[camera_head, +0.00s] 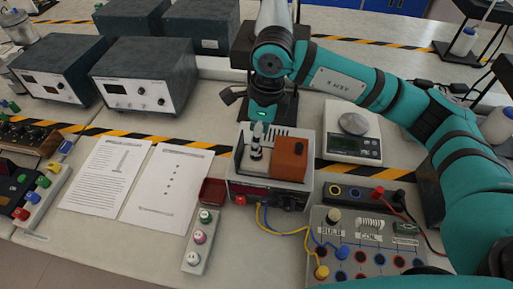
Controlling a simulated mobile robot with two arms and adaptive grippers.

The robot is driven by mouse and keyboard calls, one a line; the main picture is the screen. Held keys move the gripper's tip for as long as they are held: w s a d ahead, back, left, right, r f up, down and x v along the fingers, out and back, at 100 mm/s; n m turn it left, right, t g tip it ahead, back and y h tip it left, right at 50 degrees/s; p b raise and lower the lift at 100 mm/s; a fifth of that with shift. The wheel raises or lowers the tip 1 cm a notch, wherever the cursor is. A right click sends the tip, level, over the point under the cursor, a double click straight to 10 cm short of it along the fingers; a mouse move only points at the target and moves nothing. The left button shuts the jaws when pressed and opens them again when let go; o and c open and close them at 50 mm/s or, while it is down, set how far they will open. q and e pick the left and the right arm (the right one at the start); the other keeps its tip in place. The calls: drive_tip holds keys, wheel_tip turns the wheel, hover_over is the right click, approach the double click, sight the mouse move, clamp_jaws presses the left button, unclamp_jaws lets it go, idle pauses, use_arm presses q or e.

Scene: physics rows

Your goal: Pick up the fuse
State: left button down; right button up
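My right arm comes in from the right and bends down at its wrist over the middle of the bench. The teal wrist end is just behind a grey box-shaped device (297,197). A small upright silver-and-black piece (256,150) stands on the device's top, beside an orange-brown block (290,160). I cannot pick out the fuse for certain. A small dark red tray (212,191) lies left of the device, and its contents are unclear. My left gripper is not in view.
Two printed sheets (105,172) lie at left. A strip with coloured knobs (191,262) is in front. A circuit board labelled BULB and COIL (325,255), with blue and yellow wires, is front right. A scale (350,145) stands behind it. Dark instrument boxes (145,70) are back left.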

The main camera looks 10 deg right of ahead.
drive_tip(key=f+p, duration=0.1)
drive_tip(key=f, duration=0.1)
drive_tip(key=f+p, duration=0.1)
drive_tip(key=f, duration=0.1)
drive_tip(key=shift+w+f, duration=0.2)
drive_tip(key=shift+f, duration=0.1)
drive_tip(key=shift+a+f+p, duration=0.1)
drive_tip(key=shift+f+p, duration=0.2)
drive_tip(key=shift+f, duration=0.25)
drive_tip(key=c, duration=1.1)
